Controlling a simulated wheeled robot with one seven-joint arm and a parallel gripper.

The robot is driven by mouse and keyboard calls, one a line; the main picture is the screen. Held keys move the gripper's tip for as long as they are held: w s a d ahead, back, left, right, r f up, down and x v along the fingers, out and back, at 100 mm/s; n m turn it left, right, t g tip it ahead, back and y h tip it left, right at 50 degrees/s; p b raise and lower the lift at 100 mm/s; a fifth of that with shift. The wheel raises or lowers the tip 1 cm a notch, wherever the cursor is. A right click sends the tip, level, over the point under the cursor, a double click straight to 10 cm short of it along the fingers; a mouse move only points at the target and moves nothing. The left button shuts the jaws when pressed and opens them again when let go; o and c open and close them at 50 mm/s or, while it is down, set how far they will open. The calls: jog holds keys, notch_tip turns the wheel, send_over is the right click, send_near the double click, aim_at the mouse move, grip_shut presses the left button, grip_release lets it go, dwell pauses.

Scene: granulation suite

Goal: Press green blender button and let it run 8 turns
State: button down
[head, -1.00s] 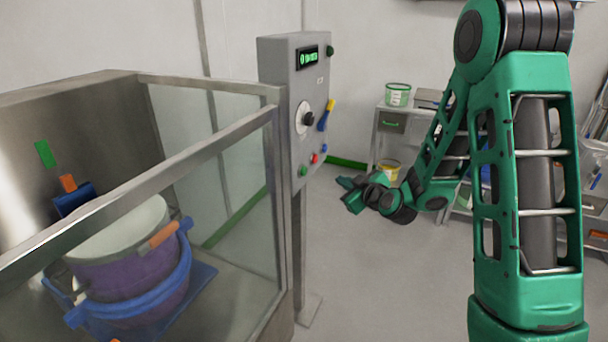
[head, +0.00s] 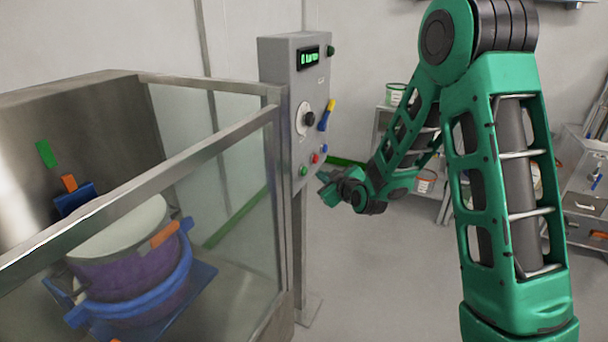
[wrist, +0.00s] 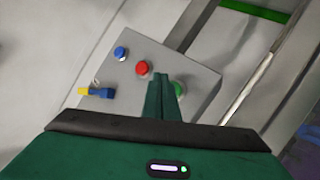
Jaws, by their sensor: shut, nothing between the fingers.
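The grey control box (head: 298,115) stands on a post right of the glass-fronted enclosure. Its green button (head: 303,171) is low on the panel, with a red button (head: 315,158) and a blue button (head: 323,147) beside it. In the wrist view the green button (wrist: 179,88) is partly hidden behind my gripper (wrist: 164,78), whose fingers are together and empty. In the head view my gripper (head: 325,186) is just right of and below the green button; I cannot tell whether it touches. The blender drum (head: 128,245), purple with a pale lid, sits inside the enclosure. The lit green display (head: 309,55) is too small to read.
A shelf with a white tub (head: 396,94) stands behind my arm. The metal enclosure rail (head: 150,195) is close on the left.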

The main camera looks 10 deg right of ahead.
aim_at(304, 171)
jog(key=shift+w+a, duration=0.6)
jog(key=shift+a, duration=0.15)
jog(key=shift+a, duration=0.1)
dwell(1.6)
jog(key=shift+w+a, duration=0.15)
jog(key=shift+a, duration=0.1)
